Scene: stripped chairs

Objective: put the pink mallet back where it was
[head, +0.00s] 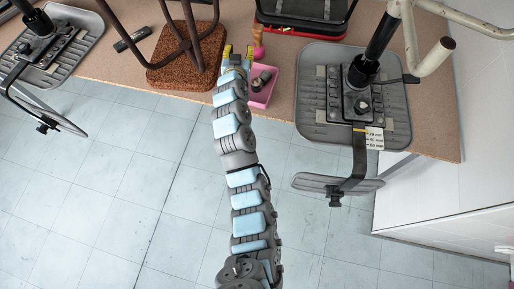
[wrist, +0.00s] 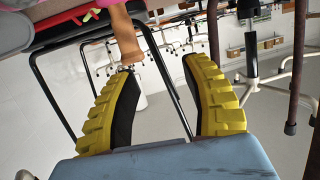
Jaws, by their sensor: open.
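My gripper (head: 238,50) is just left of the mallet in the head view. Its two yellow ribbed fingers (wrist: 163,65) stand wide apart with nothing between them. Whether a finger touches the handle, I cannot tell.
A pink tray (head: 263,101) with dark knobs sits right of my arm. A brown seat pad (head: 184,72) with metal legs is left of my gripper.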

